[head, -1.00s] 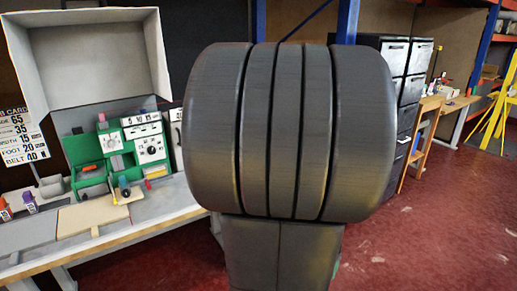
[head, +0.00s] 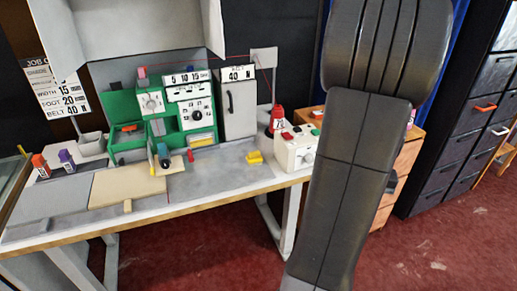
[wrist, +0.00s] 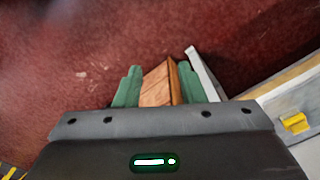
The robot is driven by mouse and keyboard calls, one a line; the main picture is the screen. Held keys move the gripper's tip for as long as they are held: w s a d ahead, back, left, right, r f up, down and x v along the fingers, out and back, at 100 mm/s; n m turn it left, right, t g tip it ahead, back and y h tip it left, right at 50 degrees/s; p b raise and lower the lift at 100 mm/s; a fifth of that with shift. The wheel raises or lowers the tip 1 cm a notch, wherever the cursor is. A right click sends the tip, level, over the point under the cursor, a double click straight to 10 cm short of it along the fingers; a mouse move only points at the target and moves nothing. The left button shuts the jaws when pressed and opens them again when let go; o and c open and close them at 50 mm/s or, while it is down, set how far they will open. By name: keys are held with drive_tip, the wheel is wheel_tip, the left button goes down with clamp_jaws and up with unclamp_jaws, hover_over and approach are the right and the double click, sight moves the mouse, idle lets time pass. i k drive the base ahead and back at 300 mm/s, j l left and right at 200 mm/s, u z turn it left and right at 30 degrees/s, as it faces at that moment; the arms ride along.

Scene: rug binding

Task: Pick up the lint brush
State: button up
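My gripper (wrist: 159,72) shows in the wrist view with its two green fingers apart. The wood seen between them looks like the wooden drawer unit (wrist: 158,88) behind, so the gripper appears empty. In the head view my arm hides the gripper. I cannot pick out the lint brush for certain in either view. The workbench (head: 225,190) holds several small things, among them a small yellow object (head: 254,157) near its front edge, also seen in the wrist view (wrist: 294,123).
A green machine (head: 118,140) stands at the bench's back. Red (head: 40,165) and purple (head: 66,160) bottles stand at left. A cream box with a dial (head: 297,152) is at the right end. Wooden drawers (head: 404,160) and black cabinets (head: 470,130) lie beyond. Red floor is clear in front.

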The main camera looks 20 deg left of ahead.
sight(254, 159)
drive_tip(key=i+j+u, duration=0.1)
drive_tip(key=u, duration=0.25)
drive_tip(key=i+u, duration=0.55)
drive_tip(key=u, duration=0.15)
drive_tip(key=i+u, duration=0.15)
drive_tip(key=i, duration=0.2)
